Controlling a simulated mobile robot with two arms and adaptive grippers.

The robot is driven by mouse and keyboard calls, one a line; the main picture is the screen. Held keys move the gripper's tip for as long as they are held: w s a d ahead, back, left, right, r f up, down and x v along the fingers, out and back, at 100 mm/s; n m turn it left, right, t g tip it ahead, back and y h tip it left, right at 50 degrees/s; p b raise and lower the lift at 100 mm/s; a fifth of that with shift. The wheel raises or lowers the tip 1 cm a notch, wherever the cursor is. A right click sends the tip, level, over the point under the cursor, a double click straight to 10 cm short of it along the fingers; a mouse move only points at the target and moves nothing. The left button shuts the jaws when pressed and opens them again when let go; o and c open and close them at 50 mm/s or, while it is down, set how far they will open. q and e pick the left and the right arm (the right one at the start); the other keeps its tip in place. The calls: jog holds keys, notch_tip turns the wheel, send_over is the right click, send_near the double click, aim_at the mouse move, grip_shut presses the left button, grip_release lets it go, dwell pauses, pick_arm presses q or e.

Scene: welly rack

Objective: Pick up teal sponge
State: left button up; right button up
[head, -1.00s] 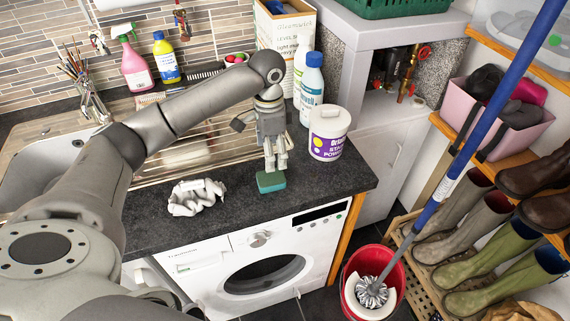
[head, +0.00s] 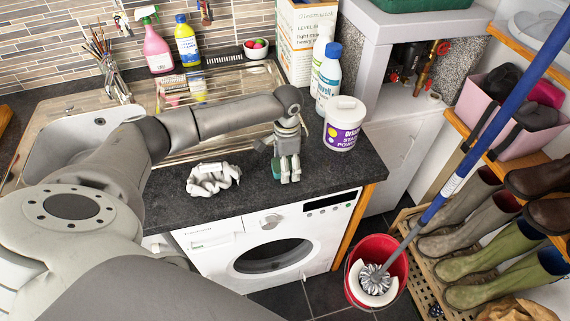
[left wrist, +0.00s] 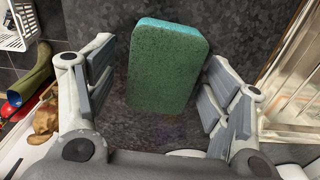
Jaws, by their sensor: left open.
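The teal sponge (head: 275,164) lies on the dark worktop near its front edge. In the head view most of it is hidden behind my left gripper (head: 290,177), which points down over it. In the left wrist view the sponge (left wrist: 165,65) shows as a green and teal block with rounded corners. It lies between the two spread fingers of my left gripper (left wrist: 160,72), with a gap on each side. The left gripper is open and holds nothing. My right gripper is not in view.
A crumpled pale cloth (head: 212,180) lies left of the sponge. A white tub (head: 343,125) and bottles (head: 328,78) stand behind right. The sink drainer (head: 180,130) is behind. A washing machine (head: 270,245) is below, with a red bucket (head: 377,270) on the floor.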

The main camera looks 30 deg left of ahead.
pick_arm(q)
jog(key=shift+w, duration=0.1)
jog(key=c, duration=0.7)
jog(key=shift+c, duration=0.2)
jog(key=shift+r+b, duration=0.45)
notch_tip(320, 180, up, 2)
jog(key=shift+d+r+b, duration=0.1)
jog(key=shift+r+b, duration=0.05)
jog(key=shift+b, duration=0.35)
jog(key=s+d+r+b, duration=0.2)
jog(key=s+d+r, duration=0.5)
jog(key=s, duration=0.5)
notch_tip(320, 180, up, 3)
jog(key=shift+f+b, duration=0.1)
jog(key=shift+b, duration=0.25)
